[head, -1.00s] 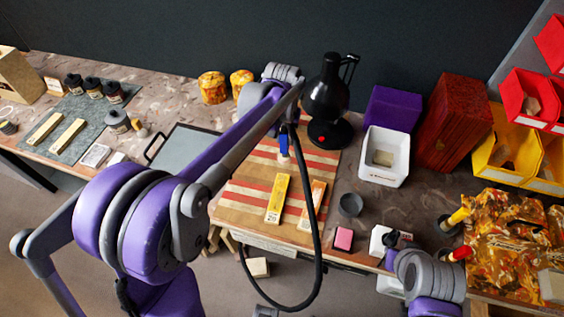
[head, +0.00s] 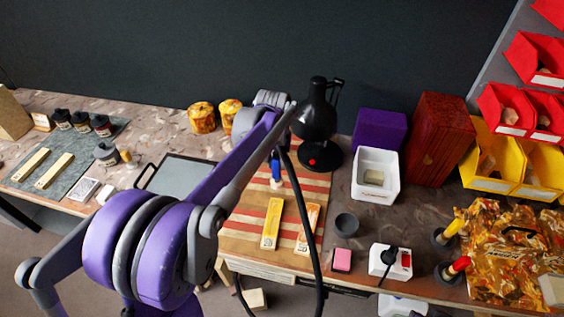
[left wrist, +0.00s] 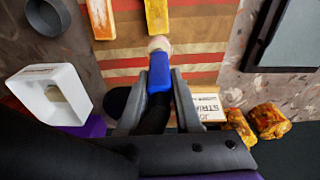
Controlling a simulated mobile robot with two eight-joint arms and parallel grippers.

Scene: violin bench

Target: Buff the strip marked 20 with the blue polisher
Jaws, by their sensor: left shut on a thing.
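My left gripper (left wrist: 158,88) is shut on the blue polisher (left wrist: 160,73). The polisher's pale round pad (left wrist: 160,44) points toward the near end of a yellow strip (left wrist: 156,14) in the left wrist view. In the head view the blue polisher (head: 276,168) is over the striped board (head: 244,228), beyond the far end of the yellow strip (head: 271,224). An orange-patched strip (head: 308,229) lies to the right of it. Both strips have small end marks too small to read surely. I cannot tell whether the pad touches the board. My right gripper is not in view.
A black lamp (head: 318,122) stands close behind the left arm. A white bin (head: 376,193), a grey bowl (head: 346,224), a pink block (head: 341,260) and a white switch box (head: 380,257) lie to the right. A grey tray (head: 181,180) lies left of the board.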

